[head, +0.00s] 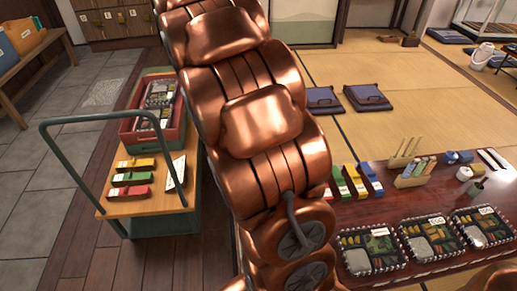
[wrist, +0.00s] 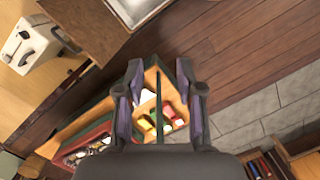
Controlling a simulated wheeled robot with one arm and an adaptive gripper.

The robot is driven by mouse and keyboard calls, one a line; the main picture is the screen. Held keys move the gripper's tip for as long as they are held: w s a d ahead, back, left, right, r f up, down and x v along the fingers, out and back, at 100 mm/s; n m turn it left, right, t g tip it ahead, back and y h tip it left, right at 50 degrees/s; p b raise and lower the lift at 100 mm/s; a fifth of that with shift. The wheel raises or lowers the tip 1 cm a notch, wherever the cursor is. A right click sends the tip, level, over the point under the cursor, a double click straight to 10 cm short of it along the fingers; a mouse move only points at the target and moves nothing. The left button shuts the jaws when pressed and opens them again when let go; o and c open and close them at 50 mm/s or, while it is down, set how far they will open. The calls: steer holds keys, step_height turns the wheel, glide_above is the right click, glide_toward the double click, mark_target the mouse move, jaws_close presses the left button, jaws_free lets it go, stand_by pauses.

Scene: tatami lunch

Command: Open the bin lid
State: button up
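I cannot make out a bin or its lid with certainty in either view. In the wrist view, a brown wooden box or cabinet (wrist: 88,28) with a pale grey panel on top stands at the top edge, cut off by the frame; I cannot tell whether it is the bin. My gripper (wrist: 160,72) is open in the wrist view, its two fingers apart with nothing held between them. The cart shows below and beyond the fingers. In the head view my copper-coloured arm fills the middle and hides what lies behind it; the gripper does not show there.
A wooden cart (head: 150,208) with a green handle carries a red crate (head: 128,128) and several coloured boxes. A low table (head: 395,207) with lunch trays stands right. Purple cushions (head: 367,97) lie on the tatami. Grey tile floor (head: 35,190) at left is clear.

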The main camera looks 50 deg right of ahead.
steer(key=w+d+f+n+b, duration=0.1)
steer(key=w+d+f+n, duration=0.1)
steer(key=d+f, duration=0.4)
steer(key=w+d+f+n+b, duration=0.1)
steer(key=w+d+f+n, duration=0.1)
steer(key=w+d+f, duration=0.2)
steer(key=w+d+f+n+t+b, duration=0.1)
steer(key=w+d+f, duration=0.3)
steer(key=d+f, duration=0.5)
steer(key=shift+w+d+f+n+y+b, duration=0.15)
steer(key=shift+d+n, duration=0.15)
steer(key=shift+d, duration=1.05)
steer(key=shift+s+d+f+n+y+b, duration=0.15)
steer(key=shift+d+n, duration=0.15)
steer(key=shift+d, duration=1.1)
steer(key=shift+w+d+f+n+y+b, duration=0.15)
steer(key=shift+d+n, duration=0.15)
steer(key=shift+d, duration=1.05)
steer(key=shift+s+a+f, duration=0.1)
steer(key=shift+s+f, duration=0.05)
steer(key=shift+f, duration=1.75)
steer(key=shift+s+f, duration=0.1)
steer(key=shift+f, duration=1.8)
steer(key=shift+c, duration=0.4)
jaws_close()
